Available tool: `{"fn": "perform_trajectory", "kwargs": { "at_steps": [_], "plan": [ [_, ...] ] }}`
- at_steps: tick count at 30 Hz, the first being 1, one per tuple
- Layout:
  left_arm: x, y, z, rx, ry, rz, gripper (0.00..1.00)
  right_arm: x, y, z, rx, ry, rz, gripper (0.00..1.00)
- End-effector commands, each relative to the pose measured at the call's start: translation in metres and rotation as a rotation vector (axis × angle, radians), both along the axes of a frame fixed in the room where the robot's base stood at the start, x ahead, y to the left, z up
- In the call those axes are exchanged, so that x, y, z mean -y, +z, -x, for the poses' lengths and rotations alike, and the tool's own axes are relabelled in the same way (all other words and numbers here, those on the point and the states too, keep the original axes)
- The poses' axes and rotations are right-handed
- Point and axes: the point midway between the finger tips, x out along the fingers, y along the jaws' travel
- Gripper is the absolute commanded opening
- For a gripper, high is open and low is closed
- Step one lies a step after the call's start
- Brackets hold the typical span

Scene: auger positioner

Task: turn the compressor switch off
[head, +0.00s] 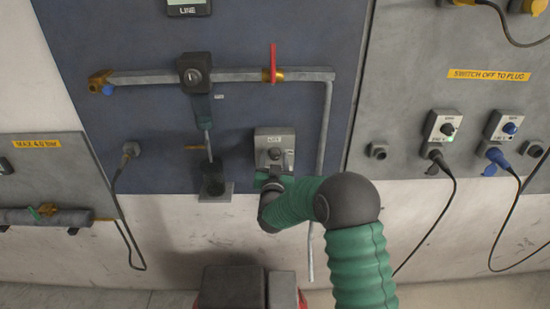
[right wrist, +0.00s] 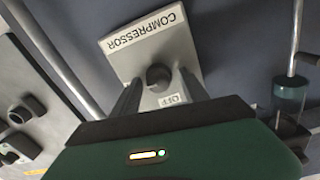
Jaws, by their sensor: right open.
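The compressor switch box (head: 274,139) is a grey plate on the blue wall panel, with a dark round knob (right wrist: 158,76). In the right wrist view the plate carries a COMPRESSOR label (right wrist: 145,31) and an OFF label (right wrist: 172,99). My right gripper (head: 275,168) is at the lower part of the box in the head view. Its two dark fingers are open, one on each side of the knob in the wrist view. I cannot tell whether they touch it. The knob's exact setting is unclear. My left gripper is not in view.
A pipe with a red-handled valve (head: 272,64) runs above the box and bends down a vertical pipe (head: 325,130) at its right. Two switch boxes with plugged cables (head: 442,127) are at the right.

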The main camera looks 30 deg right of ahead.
Motion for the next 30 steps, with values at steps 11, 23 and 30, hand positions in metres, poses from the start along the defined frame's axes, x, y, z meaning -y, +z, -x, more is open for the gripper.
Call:
{"fn": "perform_trajectory", "kwargs": {
  "at_steps": [11,23,30],
  "plan": [
    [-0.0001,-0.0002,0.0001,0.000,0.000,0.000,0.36,0.0059,-0.0024,0.0007,0.000,0.000,-0.006,0.29],
    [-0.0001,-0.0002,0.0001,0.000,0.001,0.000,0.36,0.0058,-0.0020,0.0005,-0.001,-0.004,-0.004,0.00],
    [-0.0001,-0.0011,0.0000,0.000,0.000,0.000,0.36,0.0035,-0.0017,-0.0002,-0.014,0.001,0.020,0.00]
  ]
}}
